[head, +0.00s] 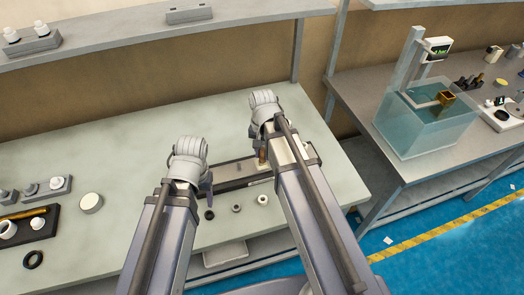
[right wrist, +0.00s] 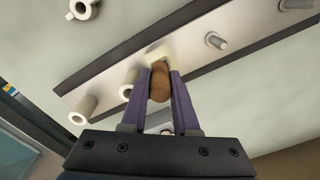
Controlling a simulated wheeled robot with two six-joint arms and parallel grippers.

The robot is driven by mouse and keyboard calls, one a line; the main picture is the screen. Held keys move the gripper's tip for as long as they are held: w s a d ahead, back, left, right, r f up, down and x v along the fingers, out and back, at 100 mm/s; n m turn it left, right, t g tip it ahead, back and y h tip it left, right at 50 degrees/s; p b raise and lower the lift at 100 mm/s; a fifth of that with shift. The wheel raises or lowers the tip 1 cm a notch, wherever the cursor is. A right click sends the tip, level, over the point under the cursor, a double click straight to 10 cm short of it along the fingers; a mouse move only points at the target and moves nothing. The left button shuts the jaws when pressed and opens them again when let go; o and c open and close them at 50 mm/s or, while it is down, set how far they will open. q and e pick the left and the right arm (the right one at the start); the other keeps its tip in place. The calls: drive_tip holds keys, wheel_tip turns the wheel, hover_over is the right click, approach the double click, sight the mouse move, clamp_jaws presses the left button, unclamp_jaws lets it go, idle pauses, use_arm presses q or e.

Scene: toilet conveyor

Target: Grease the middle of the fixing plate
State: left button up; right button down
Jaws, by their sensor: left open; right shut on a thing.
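The fixing plate (head: 232,170) lies on the pale workbench, a long light strip with dark edging, partly hidden behind my right arm. In the right wrist view the plate (right wrist: 240,25) runs diagonally, with a metal bolt (right wrist: 215,40) standing on it. My right gripper (right wrist: 160,85) is shut on a brown wooden-handled brush (right wrist: 159,88). The brush's pale end is over the plate; I cannot tell whether it touches. The brush (head: 262,152) also shows in the head view. My left gripper (head: 207,187) is open, left of the plate.
Small rings and nuts (head: 263,199) lie in front of the plate. A dark tray (head: 30,228), a round tin (head: 91,203) and grey holders (head: 48,190) are on the left. A water tank (head: 425,120) stands on the right-hand bench. Bare bench lies behind the plate.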

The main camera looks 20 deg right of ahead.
use_arm(q)
drive_tip(key=shift+r, duration=0.1)
use_arm(e)
drive_tip(key=shift+s+r, duration=0.1)
drive_tip(key=shift+s, duration=0.75)
drive_tip(key=shift+w, duration=0.1)
drive_tip(key=shift+w, duration=0.9)
use_arm(q)
drive_tip(key=shift+s+f, duration=0.1)
drive_tip(key=shift+f, duration=0.1)
use_arm(e)
drive_tip(key=shift+w, duration=0.9)
